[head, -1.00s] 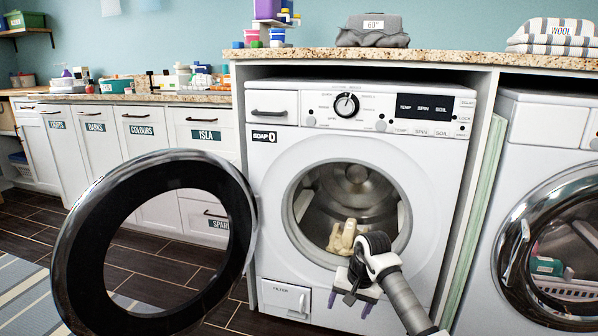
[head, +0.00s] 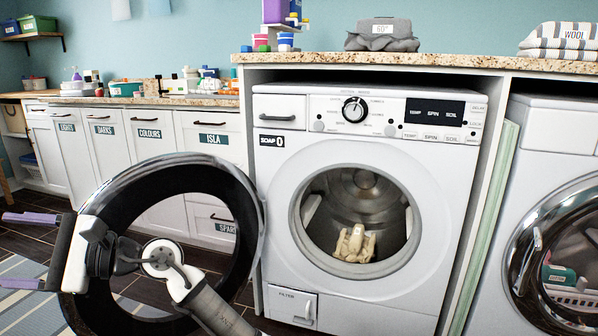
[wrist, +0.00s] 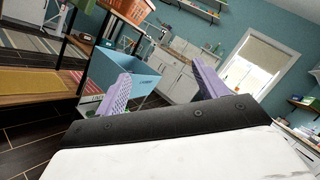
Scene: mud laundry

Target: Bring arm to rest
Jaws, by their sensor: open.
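My gripper (head: 30,251) is at the left of the head view, in front of the open washer door, with its purple fingers pointing left. The fingers stand wide apart with nothing between them; they also show in the wrist view (wrist: 160,85). My arm crosses the lower part of the door ring. The washer (head: 368,285) stands in the middle with its round black-rimmed door (head: 240,190) swung open to the left. A cream-coloured cloth item (head: 355,244) lies at the bottom of the drum.
A second washer (head: 560,125) with a chrome-rimmed door stands at the right. White cabinets (head: 155,152) line the back left. In the wrist view, a blue bin (wrist: 125,75) and a shelf rack (wrist: 35,87) stand beyond the fingers.

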